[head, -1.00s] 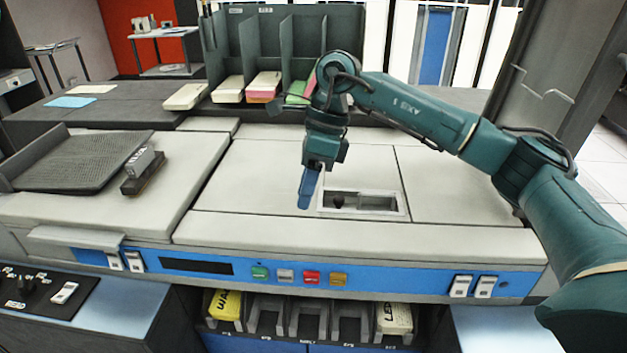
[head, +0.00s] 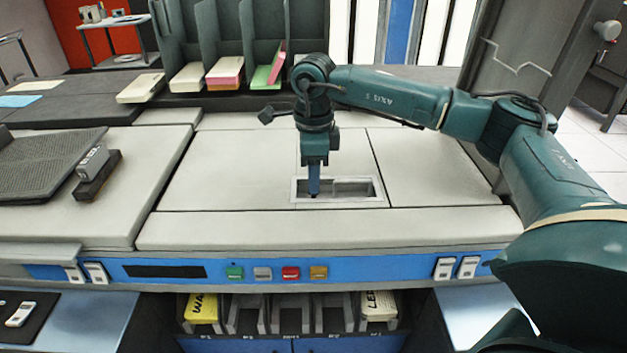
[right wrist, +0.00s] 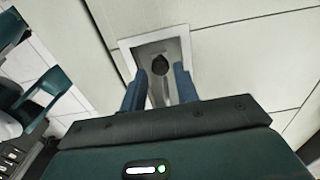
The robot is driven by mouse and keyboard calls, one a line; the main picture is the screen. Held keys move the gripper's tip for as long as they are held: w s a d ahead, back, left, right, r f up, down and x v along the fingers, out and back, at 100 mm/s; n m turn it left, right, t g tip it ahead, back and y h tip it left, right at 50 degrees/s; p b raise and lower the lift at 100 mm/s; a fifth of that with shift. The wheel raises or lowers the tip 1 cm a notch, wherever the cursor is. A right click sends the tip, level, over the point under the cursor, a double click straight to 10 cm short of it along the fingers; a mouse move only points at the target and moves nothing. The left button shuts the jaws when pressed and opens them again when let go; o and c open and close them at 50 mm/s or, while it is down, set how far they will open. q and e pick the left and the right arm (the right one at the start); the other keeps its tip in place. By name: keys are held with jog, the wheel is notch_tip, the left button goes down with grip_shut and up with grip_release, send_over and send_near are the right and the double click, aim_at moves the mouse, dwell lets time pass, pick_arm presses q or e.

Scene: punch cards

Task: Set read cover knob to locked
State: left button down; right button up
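The read cover knob (right wrist: 160,64) is a small dark round knob inside a pale framed recess (head: 379,190) in the machine's top. In the head view the knob is hidden by my right gripper (head: 314,194), which points straight down at the left part of the recess. In the right wrist view my right gripper (right wrist: 160,86) has its two blue fingers apart, one on each side of the knob, with a gap between them. I cannot tell how deep the fingertips are or which setting the knob has. My left gripper is not in view.
A blue front strip carries coloured buttons (head: 290,273) and white switches (head: 456,267). A dark rack (head: 180,40) with card stacks stands behind. The pale top (head: 240,165) around the recess is clear.

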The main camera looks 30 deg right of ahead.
jog(key=shift+f, duration=0.95)
grip_shut()
